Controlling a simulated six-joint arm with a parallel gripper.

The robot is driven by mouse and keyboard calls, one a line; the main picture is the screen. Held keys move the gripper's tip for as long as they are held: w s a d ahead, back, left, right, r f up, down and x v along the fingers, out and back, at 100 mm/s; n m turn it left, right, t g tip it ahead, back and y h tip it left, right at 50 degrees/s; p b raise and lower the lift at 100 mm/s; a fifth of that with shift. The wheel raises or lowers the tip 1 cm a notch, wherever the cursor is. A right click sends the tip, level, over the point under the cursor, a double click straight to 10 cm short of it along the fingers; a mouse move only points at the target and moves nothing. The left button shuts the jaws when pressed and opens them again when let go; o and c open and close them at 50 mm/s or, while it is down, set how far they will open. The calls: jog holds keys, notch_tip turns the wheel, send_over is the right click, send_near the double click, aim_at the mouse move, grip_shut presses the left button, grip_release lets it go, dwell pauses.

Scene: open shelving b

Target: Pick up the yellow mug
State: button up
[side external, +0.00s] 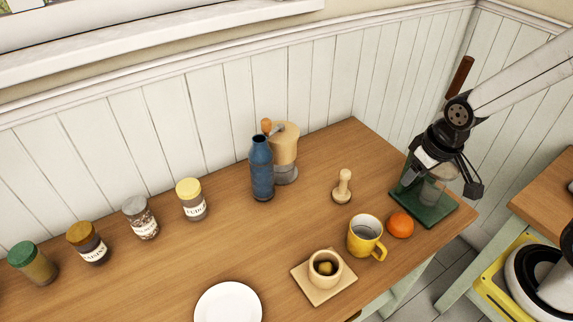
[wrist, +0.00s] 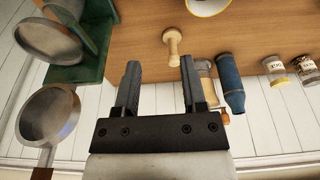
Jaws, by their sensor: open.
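The yellow mug (side external: 366,237) stands upright on the wooden shelf top, its handle toward the lower right. An orange (side external: 400,225) sits close to its right. In the wrist view only part of the mug (wrist: 208,6) shows, cut off at the top edge. My gripper (side external: 456,185) is above the green stand at the right end of the shelf, up and right of the mug and apart from it. In the wrist view my gripper (wrist: 160,78) is open with nothing between its fingers.
A wooden pestle-like tool (side external: 343,187) stands behind the mug. A square board (side external: 323,277) with a small cup (side external: 325,268) is left of it. A blue bottle (side external: 262,168), a grinder (side external: 284,150) and jars stand along the back. A white plate (side external: 228,303) lies in front.

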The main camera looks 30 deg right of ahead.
jog(key=n, duration=0.1)
jog(key=n+g+h, duration=0.4)
jog(key=n, duration=1.2)
send_over(380, 246)
jog(key=s, duration=0.2)
notch_tip(380, 246, down, 7)
jog(key=shift+w+d+r, duration=0.1)
jog(key=shift+r, duration=0.05)
jog(key=a+f+n+t+h, duration=0.2)
jog(key=f+n+t+h, duration=0.1)
jog(key=n, duration=0.8)
jog(key=a+f+n+t+h, duration=0.3)
jog(key=n+t, duration=0.1)
jog(key=n, duration=0.7)
jog(key=shift+s+f, duration=0.2)
jog(key=shift+s, duration=0.1)
jog(key=shift+x, duration=2.55)
jog(key=shift+s+d, duration=0.1)
